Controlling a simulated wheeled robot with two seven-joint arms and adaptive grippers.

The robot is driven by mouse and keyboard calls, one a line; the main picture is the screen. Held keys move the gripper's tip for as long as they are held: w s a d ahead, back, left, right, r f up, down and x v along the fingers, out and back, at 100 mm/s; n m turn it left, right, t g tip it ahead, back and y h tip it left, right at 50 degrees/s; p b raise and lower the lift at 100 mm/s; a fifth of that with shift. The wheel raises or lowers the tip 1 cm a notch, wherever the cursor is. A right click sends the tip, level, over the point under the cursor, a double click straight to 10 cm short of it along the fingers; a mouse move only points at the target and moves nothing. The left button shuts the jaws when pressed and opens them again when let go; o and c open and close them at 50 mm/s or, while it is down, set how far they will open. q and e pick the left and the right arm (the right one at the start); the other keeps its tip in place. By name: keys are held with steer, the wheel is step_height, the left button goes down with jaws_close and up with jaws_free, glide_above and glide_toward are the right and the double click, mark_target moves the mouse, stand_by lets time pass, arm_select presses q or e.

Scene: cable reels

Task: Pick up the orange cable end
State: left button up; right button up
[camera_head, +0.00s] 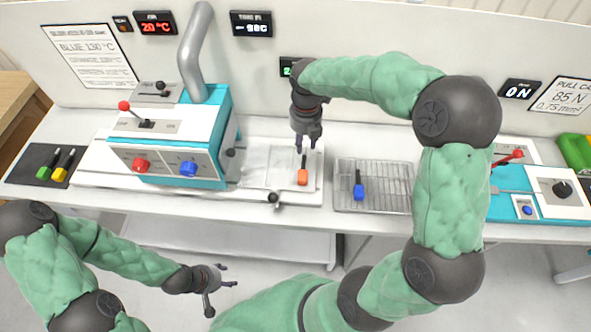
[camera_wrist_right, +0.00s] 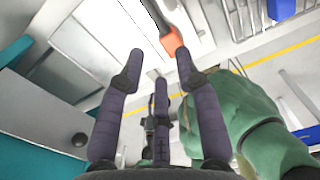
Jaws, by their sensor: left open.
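My right gripper (camera_head: 308,146) hangs above the plate, fingers pointing down, close to the black stem. In the right wrist view its fingers (camera_wrist_right: 158,68) are spread, with nothing held between them. My left gripper (camera_head: 222,287) is open and empty, low in front of the bench and far from the cable end.
A wire rack (camera_head: 380,178) with a blue cable end (camera_head: 358,191) stands right of the plate. The blue-and-white machine (camera_head: 175,150) with levers and a grey pipe stands left. A dark mat (camera_head: 22,165) holds green and yellow ends. Another device (camera_head: 545,190) is at the right.

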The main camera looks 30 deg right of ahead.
mark_target(302, 162)
steer(key=shift+w+f+b, duration=0.2)
steer(key=shift+w+f, duration=0.05)
steer(key=shift+f, duration=0.35)
steer(key=shift+w+f+b, duration=0.15)
steer(key=shift+w+f, duration=0.05)
steer(key=shift+f, duration=0.4)
step_height(302, 162, down, 4)
steer(key=shift+r+b, duration=0.2)
steer(key=shift+b, duration=0.25)
steer(key=shift+w+d+f+b, duration=0.15)
steer(key=shift+f+b, duration=0.35)
steer(key=shift+f, duration=0.95)
steer(key=shift+w+a+f+b, duration=0.1)
steer(key=shift+f+b, duration=0.35)
steer(key=shift+f, duration=1)
arm_select(q)
steer(key=f, duration=0.2)
steer(key=w+f, duration=0.1)
steer(key=f, duration=0.1)
steer(key=shift+f, duration=0.1)
arm_select(e)
jaws_close()
